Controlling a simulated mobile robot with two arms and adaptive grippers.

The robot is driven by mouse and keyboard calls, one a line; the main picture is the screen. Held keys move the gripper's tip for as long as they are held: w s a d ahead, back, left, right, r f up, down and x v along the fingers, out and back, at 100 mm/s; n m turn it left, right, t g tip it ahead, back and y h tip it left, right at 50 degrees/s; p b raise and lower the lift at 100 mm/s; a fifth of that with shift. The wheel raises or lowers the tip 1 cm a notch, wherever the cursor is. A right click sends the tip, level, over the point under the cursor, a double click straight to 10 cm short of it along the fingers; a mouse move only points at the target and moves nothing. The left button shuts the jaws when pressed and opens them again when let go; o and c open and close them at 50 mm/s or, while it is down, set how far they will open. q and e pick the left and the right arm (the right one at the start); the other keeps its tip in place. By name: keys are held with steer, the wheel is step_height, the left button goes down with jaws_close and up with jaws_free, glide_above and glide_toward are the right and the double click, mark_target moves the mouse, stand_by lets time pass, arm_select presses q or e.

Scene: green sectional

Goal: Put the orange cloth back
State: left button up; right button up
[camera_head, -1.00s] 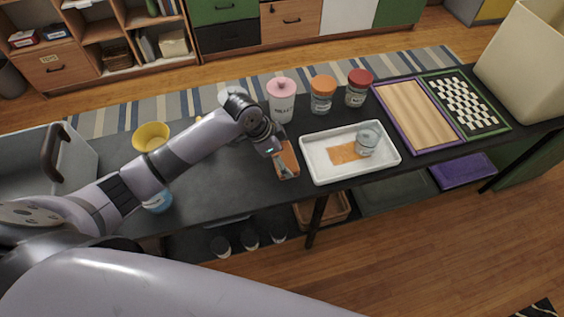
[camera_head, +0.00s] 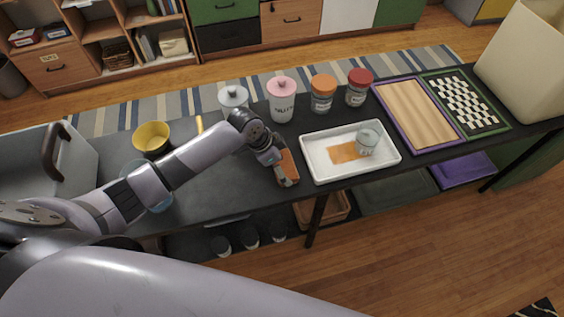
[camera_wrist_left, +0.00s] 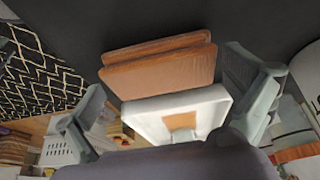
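A folded orange-brown piece (camera_head: 288,163), which looks like the orange cloth, is at my left gripper (camera_head: 284,177), just left of the white tray (camera_head: 316,174). In the left wrist view the folded piece (camera_wrist_left: 160,66) shows two layers. My left gripper's fingers (camera_wrist_left: 165,100) stand wide apart on either side of it, with gaps showing. I cannot tell whether it rests on the table. A flat orange patch (camera_head: 343,152) lies in the tray, partly under a clear glass jar (camera_head: 367,140). My right gripper is not in view.
A yellow bowl (camera_head: 151,138) is at left. A wooden board (camera_head: 418,112) and a checkered board (camera_head: 466,103) lie at right.

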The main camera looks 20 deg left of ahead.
arm_select(q)
steer(key=shift+r, duration=0.3)
steer(key=v, duration=1.1)
steer(key=shift+r, duration=0.4)
steer(key=shift+s+a, duration=0.1)
